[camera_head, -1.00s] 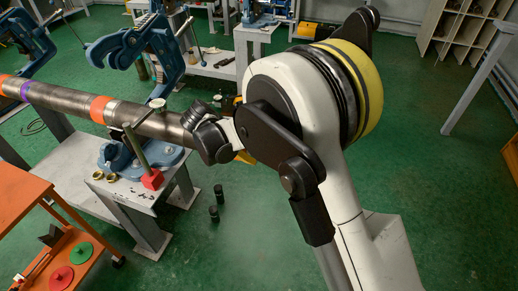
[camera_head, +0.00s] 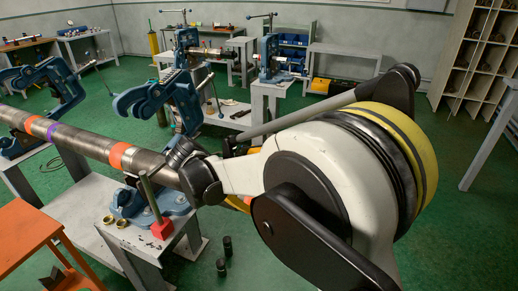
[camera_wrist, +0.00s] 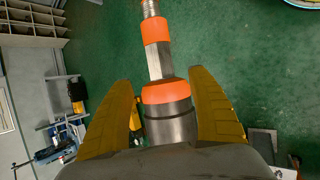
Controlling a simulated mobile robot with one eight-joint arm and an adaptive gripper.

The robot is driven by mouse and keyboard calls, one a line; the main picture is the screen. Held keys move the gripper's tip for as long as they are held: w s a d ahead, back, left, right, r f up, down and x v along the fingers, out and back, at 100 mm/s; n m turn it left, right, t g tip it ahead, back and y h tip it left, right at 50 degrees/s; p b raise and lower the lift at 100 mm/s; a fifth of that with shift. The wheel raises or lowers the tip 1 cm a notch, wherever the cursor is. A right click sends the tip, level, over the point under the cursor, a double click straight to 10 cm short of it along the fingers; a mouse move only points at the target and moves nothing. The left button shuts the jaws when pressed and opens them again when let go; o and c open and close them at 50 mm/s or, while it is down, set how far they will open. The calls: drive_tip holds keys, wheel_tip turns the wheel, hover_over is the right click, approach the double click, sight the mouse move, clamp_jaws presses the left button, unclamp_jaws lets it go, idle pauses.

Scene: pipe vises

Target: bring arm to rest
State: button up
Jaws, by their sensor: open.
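My gripper (camera_wrist: 160,78) shows in the wrist view with its two yellow fingers apart, so it is open. A steel shaft (camera_wrist: 158,62) with orange bands and a threaded end shows between the fingers, with gaps on both sides; I cannot tell whether it is fixed to the gripper. In the head view my arm (camera_head: 312,165) is bent across the right half and hides most of the gripper. A long steel pipe (camera_head: 85,142) with orange and purple bands lies across the left, and its right end meets or passes behind my arm's dark joint.
Blue vises (camera_head: 160,98) stand open at the pipe. A red block (camera_head: 163,229) with a rod stands on the grey bench (camera_head: 95,210). An orange table (camera_head: 25,235) is at lower left. Shelves (camera_head: 480,50) stand at back right.

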drive_tip(key=s+d+r+m+y, duration=0.2)
drive_tip(key=s+d+r, duration=0.15)
drive_tip(key=d, duration=0.35)
drive_tip(key=s+d+r+m+y, duration=0.1)
drive_tip(key=s+d+r+m, duration=0.15)
drive_tip(key=d+r, duration=0.4)
drive_tip(key=s+d+f+m+t+y, duration=0.1)
drive_tip(key=s+d+m, duration=0.3)
drive_tip(key=s, duration=0.4)
drive_tip(key=s+d+f+m+t+y, duration=0.1)
drive_tip(key=s+d+m+y, duration=0.1)
drive_tip(key=s+d+m, duration=0.2)
drive_tip(key=s+d, duration=0.3)
drive_tip(key=s, duration=0.1)
drive_tip(key=shift+s+f+t+y, duration=0.15)
drive_tip(key=shift+s+t+y, duration=0.15)
drive_tip(key=shift+s+t, duration=0.1)
drive_tip(key=shift+a, duration=0.1)
